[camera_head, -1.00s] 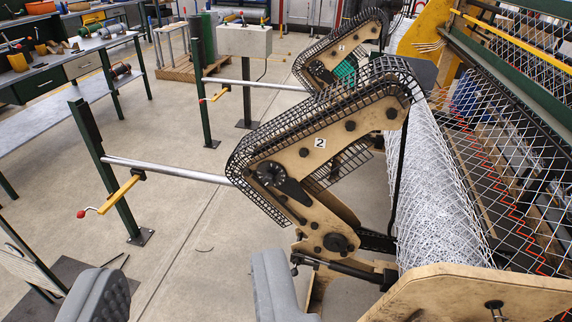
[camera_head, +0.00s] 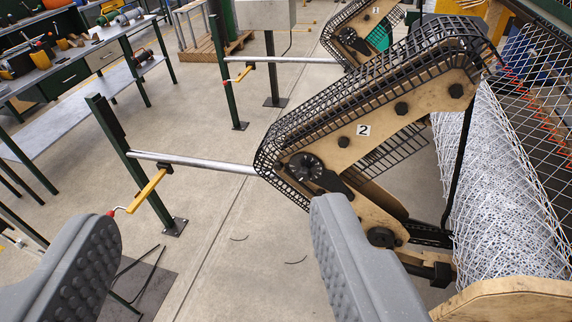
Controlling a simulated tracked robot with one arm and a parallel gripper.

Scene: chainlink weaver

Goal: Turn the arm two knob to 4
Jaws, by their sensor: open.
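The arm two (camera_head: 382,128) is a tan angled arm with a black mesh guard and a white "2" label (camera_head: 363,130). Its knob (camera_head: 306,167) is a round black dial with pale marks on the arm's lower left end; the marks are too small to read. My gripper (camera_head: 215,225) shows as two grey padded fingers, wide apart and empty, in the lower part of the view. The knob lies beyond and above the right finger, apart from it.
A roll of chainlink mesh (camera_head: 500,200) lies on the right. A metal rail (camera_head: 195,162) runs from a green post (camera_head: 130,165) with a yellow lever to arm two. Another arm (camera_head: 365,35) stands behind. Open concrete floor (camera_head: 225,215) lies at centre left.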

